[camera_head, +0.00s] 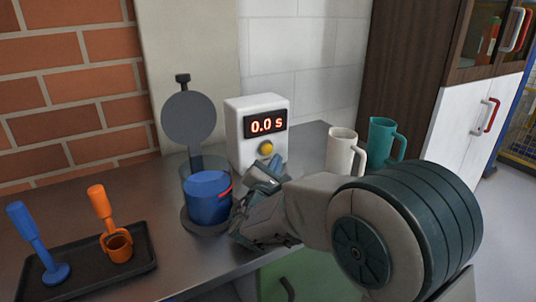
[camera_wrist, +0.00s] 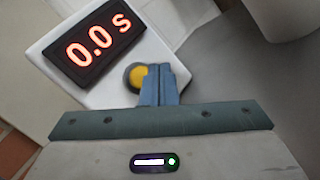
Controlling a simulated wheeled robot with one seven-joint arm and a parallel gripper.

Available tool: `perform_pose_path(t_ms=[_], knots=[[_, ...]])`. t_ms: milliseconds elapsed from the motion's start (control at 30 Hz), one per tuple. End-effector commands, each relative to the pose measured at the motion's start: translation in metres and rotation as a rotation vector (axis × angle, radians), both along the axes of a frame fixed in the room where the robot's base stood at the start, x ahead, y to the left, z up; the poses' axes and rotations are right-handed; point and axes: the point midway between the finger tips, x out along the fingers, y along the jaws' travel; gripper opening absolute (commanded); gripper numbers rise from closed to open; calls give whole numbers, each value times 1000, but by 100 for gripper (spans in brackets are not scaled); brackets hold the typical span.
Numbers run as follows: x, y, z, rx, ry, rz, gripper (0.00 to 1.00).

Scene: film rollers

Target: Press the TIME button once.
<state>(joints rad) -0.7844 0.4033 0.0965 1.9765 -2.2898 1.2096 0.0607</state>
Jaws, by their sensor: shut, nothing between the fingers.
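The white timer box (camera_head: 240,132) stands on the metal counter, its dark display reading 0.0 s in red. A round yellow TIME button (camera_head: 266,148) sits on its front below the display. In the wrist view the yellow button (camera_wrist: 136,75) shows just left of my fingertips, partly covered by them. My gripper (camera_head: 272,167) is just in front of and below the button. In the wrist view its blue-grey fingers (camera_wrist: 160,72) are together with nothing between them. I cannot tell whether the fingertips touch the button.
Left of the timer is a clear vessel with a blue roller (camera_head: 207,197) inside and a grey disc (camera_head: 188,118) above. A black tray (camera_head: 78,284) holds a blue tool (camera_head: 36,240) and an orange tool (camera_head: 108,222). White (camera_head: 341,150) and teal (camera_head: 381,140) jugs stand right.

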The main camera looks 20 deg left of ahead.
Motion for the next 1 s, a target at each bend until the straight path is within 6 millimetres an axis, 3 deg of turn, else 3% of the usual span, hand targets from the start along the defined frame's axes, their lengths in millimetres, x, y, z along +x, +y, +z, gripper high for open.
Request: perform_pose_path(t_ms=[267, 1000], knots=[[-14, -15, -1, 0, -1, 1, 0], [-14, -16, 0, 0, 0, 1, 0]])
